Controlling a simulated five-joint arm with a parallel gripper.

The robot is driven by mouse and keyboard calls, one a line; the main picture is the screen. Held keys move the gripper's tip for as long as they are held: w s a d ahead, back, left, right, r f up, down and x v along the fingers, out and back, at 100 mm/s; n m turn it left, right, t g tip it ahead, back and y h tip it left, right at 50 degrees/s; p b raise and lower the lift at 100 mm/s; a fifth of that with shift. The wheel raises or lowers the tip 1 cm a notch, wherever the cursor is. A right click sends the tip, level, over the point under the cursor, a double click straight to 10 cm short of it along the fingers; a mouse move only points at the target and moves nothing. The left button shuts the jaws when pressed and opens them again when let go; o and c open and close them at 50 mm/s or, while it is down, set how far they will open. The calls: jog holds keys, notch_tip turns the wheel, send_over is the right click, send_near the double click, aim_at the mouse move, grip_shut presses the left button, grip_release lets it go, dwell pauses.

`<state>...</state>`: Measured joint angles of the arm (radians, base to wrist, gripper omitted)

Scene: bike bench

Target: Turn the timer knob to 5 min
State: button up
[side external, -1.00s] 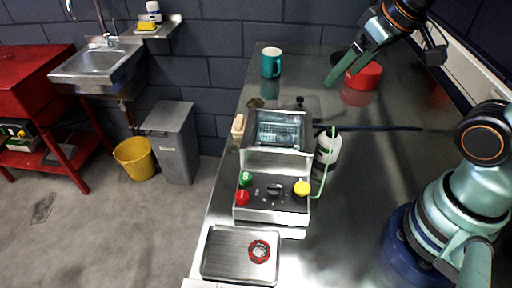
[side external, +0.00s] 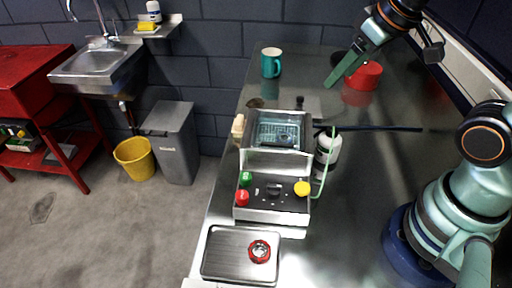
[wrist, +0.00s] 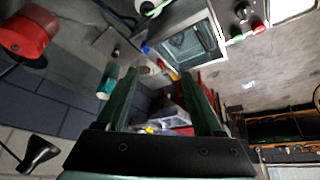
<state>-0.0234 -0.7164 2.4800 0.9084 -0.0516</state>
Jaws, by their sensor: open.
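The timer knob (side external: 273,189) is a black knob in the middle of the control panel on the small metal machine (side external: 270,214). Its dial marks are too small to read. A green button (side external: 245,179) and a red button (side external: 242,198) are left of it, and a yellow knob (side external: 301,188) is at its right. My gripper (side external: 335,82) is high at the back right, well away from the panel. In the wrist view my gripper (wrist: 162,82) is open, with nothing between its two green fingers. The machine's glazed lid (wrist: 188,50) shows beyond them.
A teal mug (side external: 271,63) and a red round container (side external: 364,76) stand at the back of the bench. A white bottle (side external: 327,150) with a green tube stands right of the machine.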

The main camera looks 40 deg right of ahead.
jog(key=w+a+f+n+g, duration=0.2)
jog(key=a+f+n+g, duration=0.1)
jog(key=a+n, duration=0.65)
jog(key=n+g, duration=0.3)
jog(key=n, duration=0.7)
send_near(274, 185)
jog(key=f, duration=0.9)
jog(key=shift+s+f, duration=0.25)
grip_shut()
